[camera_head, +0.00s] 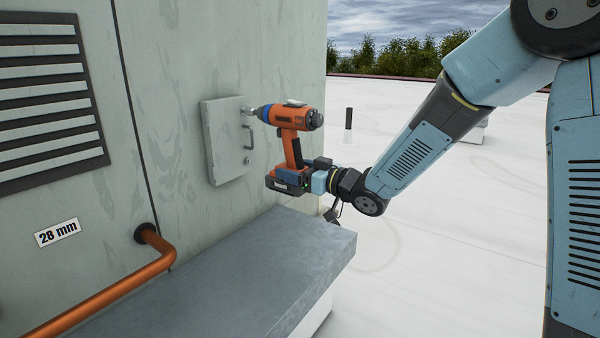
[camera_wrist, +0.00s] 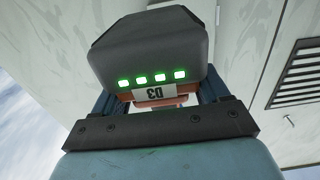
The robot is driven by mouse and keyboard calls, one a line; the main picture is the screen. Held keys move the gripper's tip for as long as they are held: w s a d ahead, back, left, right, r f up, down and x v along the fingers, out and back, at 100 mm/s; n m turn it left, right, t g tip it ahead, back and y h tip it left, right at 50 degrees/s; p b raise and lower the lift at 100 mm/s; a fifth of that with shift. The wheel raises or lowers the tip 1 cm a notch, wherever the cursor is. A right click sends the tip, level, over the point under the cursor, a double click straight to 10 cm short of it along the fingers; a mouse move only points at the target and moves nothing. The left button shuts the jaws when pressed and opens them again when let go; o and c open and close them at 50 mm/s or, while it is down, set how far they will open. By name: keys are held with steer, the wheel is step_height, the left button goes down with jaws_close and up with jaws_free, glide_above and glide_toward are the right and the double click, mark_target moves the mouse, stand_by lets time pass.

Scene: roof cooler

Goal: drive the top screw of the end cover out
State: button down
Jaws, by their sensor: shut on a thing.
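An orange and black power screwdriver (camera_head: 296,118) is held upright in my gripper (camera_head: 305,172), which is shut on it low on the handle, near the battery. Its blue nose points left at the end cover (camera_head: 224,145), a grey panel with a handle on the cooler wall. The nose is at a silver part near the cover's upper right edge. I cannot tell whether the bit touches a screw. No screw head shows clearly. In the wrist view, the battery (camera_wrist: 155,50) has several green lights and a label reading D3; the tool's front is hidden.
A grey metal ledge (camera_head: 230,270) runs below the cover, under the tool. An orange pipe (camera_head: 120,285) enters the wall at the lower left. The white roof at the right is mostly open.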

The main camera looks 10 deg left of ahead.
steer(key=shift+x, duration=0.9)
stand_by(1.8)
steer(key=shift+s+d+r, duration=0.1)
steer(key=shift+s+d, duration=0.1)
steer(key=shift+s, duration=0.05)
stand_by(1.4)
steer(key=shift+d, duration=0.15)
steer(key=v, duration=0.6)
steer(key=shift+d, duration=0.3)
stand_by(1.1)
steer(key=shift+s, duration=0.1)
steer(key=shift+d, duration=0.1)
stand_by(0.5)
